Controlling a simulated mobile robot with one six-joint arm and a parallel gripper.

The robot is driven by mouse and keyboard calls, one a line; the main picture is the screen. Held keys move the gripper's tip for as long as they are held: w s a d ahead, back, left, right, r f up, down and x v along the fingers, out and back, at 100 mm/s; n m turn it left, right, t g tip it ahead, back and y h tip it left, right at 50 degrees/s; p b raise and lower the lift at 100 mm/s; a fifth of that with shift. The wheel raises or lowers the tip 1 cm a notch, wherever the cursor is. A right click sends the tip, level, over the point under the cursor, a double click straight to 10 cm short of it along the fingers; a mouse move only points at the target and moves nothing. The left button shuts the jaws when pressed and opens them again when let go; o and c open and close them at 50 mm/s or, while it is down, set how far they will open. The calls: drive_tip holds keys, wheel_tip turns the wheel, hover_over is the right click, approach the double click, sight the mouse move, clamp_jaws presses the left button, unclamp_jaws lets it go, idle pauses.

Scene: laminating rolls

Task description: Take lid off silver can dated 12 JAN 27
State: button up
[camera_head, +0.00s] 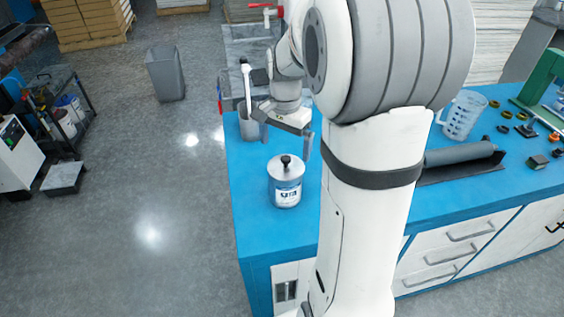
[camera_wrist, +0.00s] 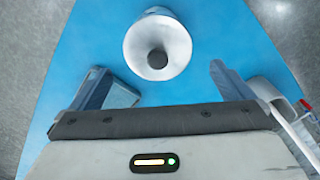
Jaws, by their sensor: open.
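A silver can (camera_head: 286,190) stands upright on the blue bench near its left front corner. Its lid (camera_head: 286,167) is on, with a black knob on top. The can has a white label with dark print, too small to read as a date. In the wrist view the lid (camera_wrist: 157,47) shows from above, beyond my fingertips and centred between them. My gripper (camera_head: 290,138) is open and empty, above and behind the can in the head view. Its two fingers also show apart in the wrist view (camera_wrist: 168,85). Nothing touches the can.
A grey container (camera_head: 248,125) with a white-handled tool stands behind the can on the blue bench (camera_head: 250,215). A clear measuring jug (camera_head: 463,115), a dark roller (camera_head: 460,155) and small parts lie to the right, beyond my arm.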

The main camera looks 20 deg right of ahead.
sight(286, 158)
wheel_tip(286, 158, down, 6)
drive_tip(key=shift+s+d+f+p, duration=0.1)
drive_tip(key=shift+f+p, duration=0.05)
drive_tip(key=shift+p, duration=0.25)
drive_tip(key=shift+c, duration=0.2)
drive_tip(key=c, duration=0.7)
drive_tip(key=shift+o, duration=0.2)
